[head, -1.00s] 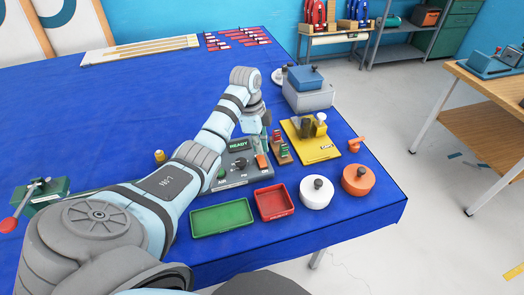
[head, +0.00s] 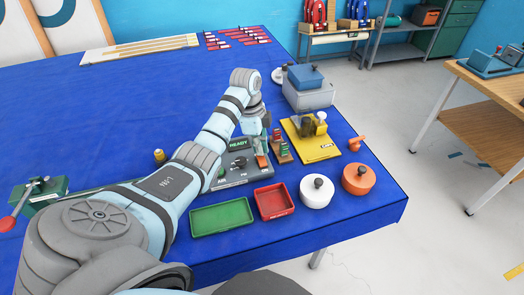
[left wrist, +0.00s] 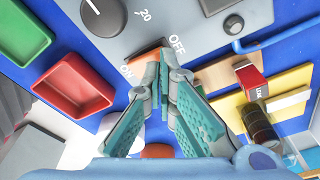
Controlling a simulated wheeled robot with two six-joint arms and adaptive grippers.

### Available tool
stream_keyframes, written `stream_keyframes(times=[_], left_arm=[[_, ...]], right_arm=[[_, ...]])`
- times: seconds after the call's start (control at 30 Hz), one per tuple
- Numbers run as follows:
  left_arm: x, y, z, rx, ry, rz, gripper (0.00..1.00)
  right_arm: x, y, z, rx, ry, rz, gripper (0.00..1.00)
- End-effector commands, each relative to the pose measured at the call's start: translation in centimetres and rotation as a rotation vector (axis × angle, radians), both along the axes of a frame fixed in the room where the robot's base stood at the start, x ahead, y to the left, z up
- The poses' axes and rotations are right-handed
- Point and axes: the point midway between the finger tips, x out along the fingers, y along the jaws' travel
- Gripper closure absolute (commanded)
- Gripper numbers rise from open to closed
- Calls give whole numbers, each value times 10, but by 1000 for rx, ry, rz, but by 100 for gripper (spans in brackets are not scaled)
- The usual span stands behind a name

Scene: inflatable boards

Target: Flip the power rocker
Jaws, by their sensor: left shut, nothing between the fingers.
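The grey control panel (head: 257,174) with a green READY display (head: 238,143) lies on the blue table. Its orange power rocker (head: 262,161) is at the panel's right side. In the left wrist view, the rocker (left wrist: 145,56) lies between the printed ON and OFF labels, partly hidden by my fingertips. My left gripper (left wrist: 162,57) is shut and empty, with its teal fingers meeting right over the rocker's edge. In the head view, the left gripper (head: 263,147) is above the rocker, partly hidden by the arm. Contact cannot be told. My right gripper is not in view.
A green tray (head: 221,229) and a red tray (head: 273,214) stand in front of the panel. A yellow board (head: 318,152) and small coloured pegs (head: 281,151) are close on the right. White (head: 316,199) and orange (head: 358,185) round lidded pots stand near the table edge.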

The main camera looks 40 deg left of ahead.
Motion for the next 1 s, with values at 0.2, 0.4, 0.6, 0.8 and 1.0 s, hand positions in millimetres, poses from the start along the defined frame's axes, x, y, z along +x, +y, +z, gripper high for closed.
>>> stream_keyframes(times=[0.2,0.4,0.6,0.8,1.0], left_arm=[[0,0,-4,0,0,0,100],[0,0,-7,0,0,0,100],[0,0,-10,0,1,0,100],[0,0,-11,0,1,0,100],[0,0,5,0,1,0,100]], right_arm=[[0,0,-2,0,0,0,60],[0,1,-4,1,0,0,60],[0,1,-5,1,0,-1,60],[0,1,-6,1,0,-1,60],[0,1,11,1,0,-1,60]])
